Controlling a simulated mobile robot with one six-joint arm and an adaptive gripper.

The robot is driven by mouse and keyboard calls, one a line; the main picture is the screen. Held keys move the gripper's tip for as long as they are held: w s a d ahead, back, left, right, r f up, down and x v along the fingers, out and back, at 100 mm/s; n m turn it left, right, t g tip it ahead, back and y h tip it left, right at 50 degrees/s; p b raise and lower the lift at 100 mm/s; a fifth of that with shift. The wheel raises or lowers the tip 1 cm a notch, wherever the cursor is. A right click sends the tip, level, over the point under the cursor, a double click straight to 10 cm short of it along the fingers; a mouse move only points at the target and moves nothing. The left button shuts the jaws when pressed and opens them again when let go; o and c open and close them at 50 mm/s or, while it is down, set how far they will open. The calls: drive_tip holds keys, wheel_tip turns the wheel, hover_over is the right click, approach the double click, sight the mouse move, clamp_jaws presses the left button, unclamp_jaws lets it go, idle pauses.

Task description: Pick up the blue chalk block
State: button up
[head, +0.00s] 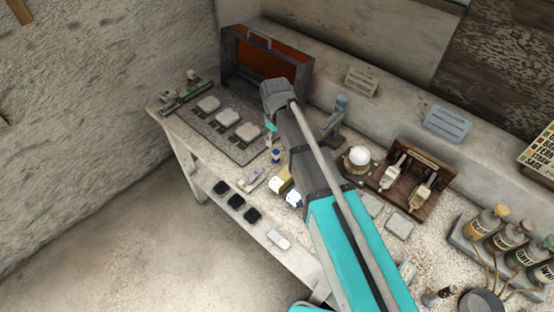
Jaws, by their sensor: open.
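My arm reaches up and left across the bench. My gripper (271,136) is at its far end, above the bench and beyond the block, apart from it. It is open, and its fingers are small and partly hidden by the wrist.
A yellow and white block (278,186) and a small blue-topped item (276,156) are near the blue block. A grey board with pale slabs (227,118) lies left, a brown tool rack (414,180) right. Bottles (485,224) stand far right. Dark pieces (236,201) line the front edge.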

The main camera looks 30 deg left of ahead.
sight(276, 151)
drive_tip(key=shift+f+b, duration=1.75)
drive_tip(key=shift+f, duration=0.3)
drive_tip(key=f+b, duration=0.3)
drive_tip(key=shift+w+a+f, duration=0.1)
drive_tip(key=shift+w, duration=0.2)
drive_tip(key=shift+f+b, duration=1)
drive_tip(key=shift+b, duration=0.1)
clamp_jaws()
